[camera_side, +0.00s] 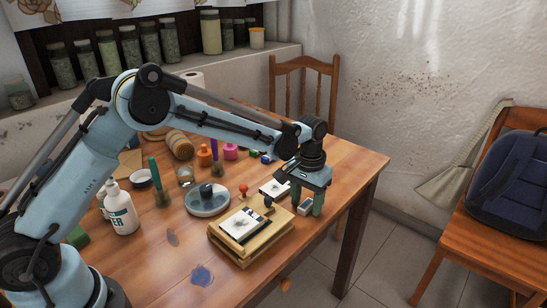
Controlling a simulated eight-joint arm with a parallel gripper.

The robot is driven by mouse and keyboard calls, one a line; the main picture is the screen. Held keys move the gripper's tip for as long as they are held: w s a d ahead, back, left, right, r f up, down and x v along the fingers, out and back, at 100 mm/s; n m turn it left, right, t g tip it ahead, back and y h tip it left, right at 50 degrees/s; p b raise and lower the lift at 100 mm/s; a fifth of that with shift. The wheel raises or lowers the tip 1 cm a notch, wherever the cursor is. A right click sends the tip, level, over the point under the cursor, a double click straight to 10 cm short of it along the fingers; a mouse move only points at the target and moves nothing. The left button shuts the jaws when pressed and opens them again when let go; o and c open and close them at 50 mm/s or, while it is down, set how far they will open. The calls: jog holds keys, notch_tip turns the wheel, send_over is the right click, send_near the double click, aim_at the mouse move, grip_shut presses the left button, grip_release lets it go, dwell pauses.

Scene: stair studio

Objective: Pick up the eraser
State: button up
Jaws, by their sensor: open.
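My gripper (305,203) points down over the right part of the wooden table, its greenish fingers apart. A small pale block with a dark edge, which looks like the eraser (304,208), shows low down between the fingers. It appears to lie on the table. I cannot tell whether either finger touches it, and the fingers hide part of its surroundings.
A wooden block stand (236,259) with a printed card is just left of my gripper. A white card (270,187), a red-knobbed stamp (243,188) and a round grey dish (209,210) are close by. A white bottle (122,212) stands farther left. The table's right corner is clear.

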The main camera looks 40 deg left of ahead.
aim_at(306, 203)
jog(key=shift+c, duration=0.3)
grip_shut()
jog(key=shift+r, duration=0.15)
notch_tip(306, 203, up, 4)
jog(key=shift+r, duration=0.1)
jog(key=s+d+r, duration=0.6)
jog(key=s+d, duration=0.1)
jog(key=d, duration=0.1)
jog(key=shift+s+d+r, duration=0.3)
jog(key=shift+s+d, duration=0.05)
jog(key=shift+d, duration=0.05)
